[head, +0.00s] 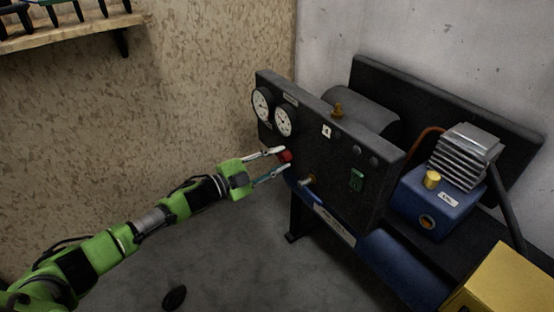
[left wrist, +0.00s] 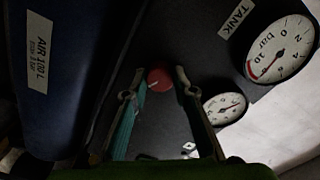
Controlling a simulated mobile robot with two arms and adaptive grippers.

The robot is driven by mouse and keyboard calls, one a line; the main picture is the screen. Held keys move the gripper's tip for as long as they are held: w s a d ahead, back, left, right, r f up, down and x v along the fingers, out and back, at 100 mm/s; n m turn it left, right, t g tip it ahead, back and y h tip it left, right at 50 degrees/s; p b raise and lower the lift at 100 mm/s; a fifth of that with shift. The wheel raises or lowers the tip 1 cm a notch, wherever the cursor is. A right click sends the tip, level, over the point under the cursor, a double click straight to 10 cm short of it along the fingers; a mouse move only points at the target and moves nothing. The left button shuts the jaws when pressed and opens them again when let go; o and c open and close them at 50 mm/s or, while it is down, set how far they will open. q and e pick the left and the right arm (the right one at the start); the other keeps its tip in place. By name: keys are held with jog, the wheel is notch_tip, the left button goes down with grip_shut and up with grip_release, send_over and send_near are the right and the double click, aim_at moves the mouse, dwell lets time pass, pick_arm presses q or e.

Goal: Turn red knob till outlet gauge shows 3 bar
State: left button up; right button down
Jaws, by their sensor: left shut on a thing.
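The red knob (head: 286,156) sits on the front of the dark panel (head: 330,165), below the gauges. My left gripper (head: 284,159) is shut on it, one finger on each side. In the left wrist view the knob (left wrist: 159,79) shows a pale pointer line between the fingertips (left wrist: 158,78). A gauge (left wrist: 279,48) beside a "TANK" label is large there. A second gauge (left wrist: 225,108), nearer the knob, is partly behind a finger; its needle reading is too small to tell. The head view shows both gauges, left (head: 262,104) and right (head: 284,121). My right gripper is not in view.
A blue compressor (head: 440,200) and blue tank (head: 400,262) stand at the right. Floor (head: 230,260) is open around my arm.

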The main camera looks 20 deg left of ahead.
pick_arm(q)
jog(key=o, duration=1.1)
jog(key=v, duration=1.2)
